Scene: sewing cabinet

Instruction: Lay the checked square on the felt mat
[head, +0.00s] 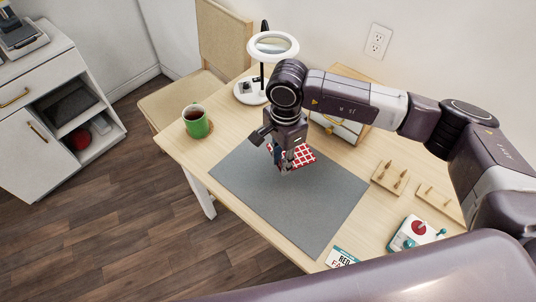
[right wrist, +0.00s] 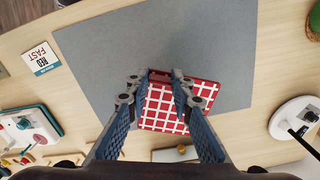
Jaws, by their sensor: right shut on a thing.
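The checked square (head: 303,155), red with white lines, is at the fingers of my right gripper (head: 283,165). In the right wrist view the gripper (right wrist: 167,80) is shut on the edge of the square (right wrist: 178,110), one finger on each side. The grey felt mat (head: 285,213) lies flat on the table, under the gripper. The square shows over the mat's back part, and in the right wrist view (right wrist: 215,45) it overlaps the mat's edge. I cannot tell whether it touches the mat. My left gripper is not in view.
A green mug (head: 196,124) stands left of the mat, and a ring lamp (head: 272,48) behind it. Pegged wooden boards (head: 389,177) and a teal-and-white device (head: 411,236) are at right. Most of the mat is clear.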

